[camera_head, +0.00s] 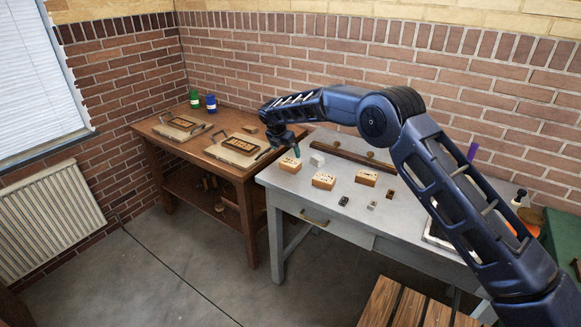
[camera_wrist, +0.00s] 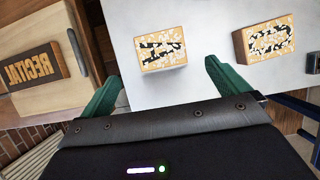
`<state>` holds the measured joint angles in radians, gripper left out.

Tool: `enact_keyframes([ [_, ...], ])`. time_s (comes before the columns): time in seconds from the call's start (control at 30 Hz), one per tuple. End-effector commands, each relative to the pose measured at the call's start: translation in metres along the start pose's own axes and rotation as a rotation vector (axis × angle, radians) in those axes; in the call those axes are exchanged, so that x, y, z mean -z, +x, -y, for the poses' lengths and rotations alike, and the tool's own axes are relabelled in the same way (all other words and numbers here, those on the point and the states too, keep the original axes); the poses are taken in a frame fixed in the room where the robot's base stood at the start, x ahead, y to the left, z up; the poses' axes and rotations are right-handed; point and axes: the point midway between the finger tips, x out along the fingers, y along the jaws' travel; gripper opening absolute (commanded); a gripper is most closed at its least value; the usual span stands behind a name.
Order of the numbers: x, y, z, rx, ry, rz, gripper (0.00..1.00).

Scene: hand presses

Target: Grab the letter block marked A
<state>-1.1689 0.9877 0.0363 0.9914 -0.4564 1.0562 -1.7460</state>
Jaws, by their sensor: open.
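My gripper (camera_head: 287,150) hangs over the left end of the grey table. In the wrist view its green fingers (camera_wrist: 162,72) are spread apart with nothing between them. A tan block (camera_wrist: 161,48) with a speckled top and dark raised marks lies just beyond and between the fingertips; in the head view a block (camera_head: 290,165) sits just below the gripper. A second speckled block (camera_wrist: 265,40) lies to the right. The head view shows two more wooden blocks, one in front (camera_head: 323,181) and one farther right (camera_head: 367,178). I cannot read which block is marked A.
A pale block (camera_head: 317,159) and small dark pieces (camera_head: 343,201) lie on the grey table (camera_head: 300,195). A dark bar (camera_head: 350,155) lies behind the blocks.

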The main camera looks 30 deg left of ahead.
Motion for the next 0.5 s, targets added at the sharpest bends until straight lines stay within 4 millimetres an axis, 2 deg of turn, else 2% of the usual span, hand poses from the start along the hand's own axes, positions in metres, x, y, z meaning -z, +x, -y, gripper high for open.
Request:
enact_keyframes([
  [0.23,-0.001,0.036,0.001,0.002,0.002,0.0,1.0],
  [0.5,-0.001,0.053,0.001,0.001,0.002,0.0,1.0],
])
